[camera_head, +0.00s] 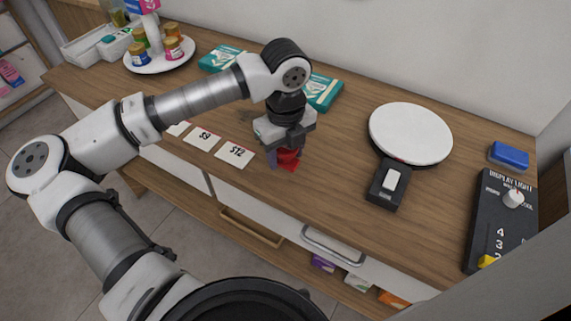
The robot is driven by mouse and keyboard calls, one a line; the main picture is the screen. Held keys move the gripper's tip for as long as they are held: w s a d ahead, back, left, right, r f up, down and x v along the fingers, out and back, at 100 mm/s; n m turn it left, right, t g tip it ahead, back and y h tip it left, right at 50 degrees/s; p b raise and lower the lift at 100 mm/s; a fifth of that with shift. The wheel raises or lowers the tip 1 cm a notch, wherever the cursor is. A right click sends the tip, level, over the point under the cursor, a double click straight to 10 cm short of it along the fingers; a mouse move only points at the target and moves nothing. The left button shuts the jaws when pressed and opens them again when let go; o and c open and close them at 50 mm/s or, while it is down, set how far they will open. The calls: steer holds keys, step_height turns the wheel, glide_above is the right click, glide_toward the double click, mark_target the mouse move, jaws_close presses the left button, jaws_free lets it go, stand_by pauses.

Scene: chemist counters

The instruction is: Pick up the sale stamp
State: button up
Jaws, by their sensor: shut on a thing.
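A small red thing (287,159), which looks like the sale stamp, is at the lower end of my gripper (284,157) in the head view. My gripper points down over the wooden counter, near its front edge, and is shut on the red thing. The gripper body hides the upper part of it. I cannot tell whether its bottom touches the counter.
Price cards (235,153) lie just left of my gripper. Teal boxes (322,92) lie behind it. A scale with a white round plate (410,133) stands to the right, then a dark control panel (503,225) and a blue box (509,155). A jar turntable (160,62) stands back left.

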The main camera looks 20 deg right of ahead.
step_height(320, 180, up, 15)
steer(key=b, duration=0.2)
steer(key=shift+r, duration=0.1)
